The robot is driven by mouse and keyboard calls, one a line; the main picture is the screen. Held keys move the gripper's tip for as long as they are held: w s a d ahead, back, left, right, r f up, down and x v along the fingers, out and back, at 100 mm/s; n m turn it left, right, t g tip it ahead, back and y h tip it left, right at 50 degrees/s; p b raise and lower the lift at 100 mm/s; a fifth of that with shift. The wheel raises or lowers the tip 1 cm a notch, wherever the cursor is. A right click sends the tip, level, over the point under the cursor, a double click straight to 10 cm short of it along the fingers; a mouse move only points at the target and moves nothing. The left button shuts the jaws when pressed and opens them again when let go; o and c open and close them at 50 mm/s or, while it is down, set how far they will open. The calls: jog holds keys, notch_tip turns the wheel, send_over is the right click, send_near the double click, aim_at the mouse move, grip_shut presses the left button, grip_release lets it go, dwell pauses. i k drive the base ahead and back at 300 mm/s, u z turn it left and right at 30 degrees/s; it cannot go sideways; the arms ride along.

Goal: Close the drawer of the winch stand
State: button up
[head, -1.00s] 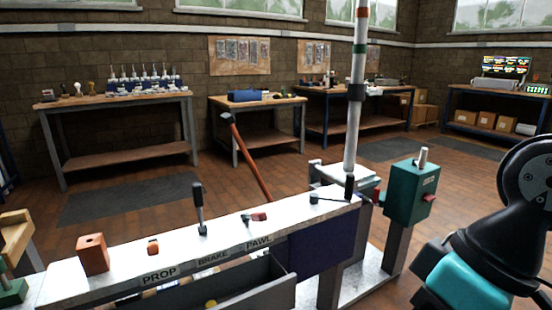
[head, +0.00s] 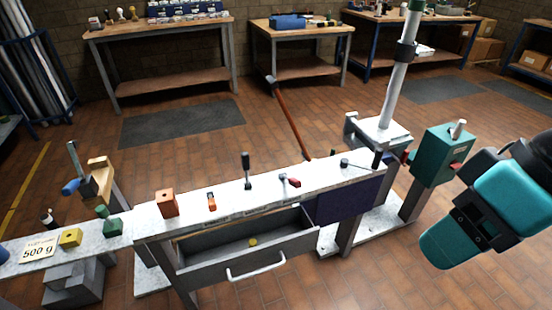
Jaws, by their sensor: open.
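The winch stand (head: 330,177) has a long pale top that runs across the middle of the head view. Its grey drawer (head: 215,268) hangs below the top and is pulled out toward me. The drawer's open inside shows, with a small yellow thing (head: 253,241) in it. A pale bar handle (head: 256,270) is on the drawer's front face. Only teal and black links of my arm show at the right, apart from the drawer. I see no gripper fingers.
On the stand's top are an orange block (head: 167,203), an upright black lever (head: 247,172) and a red-ended lever (head: 291,181). A teal box (head: 441,155) and a tall pale mast (head: 398,85) stand at the right. Brick floor (head: 345,285) is clear in front, right of the drawer.

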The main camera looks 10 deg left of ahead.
aim_at(207, 260)
jog(key=k, duration=0.5)
jog(key=u, duration=0.9)
jog(key=i, duration=0.6)
jog(key=z, duration=0.45)
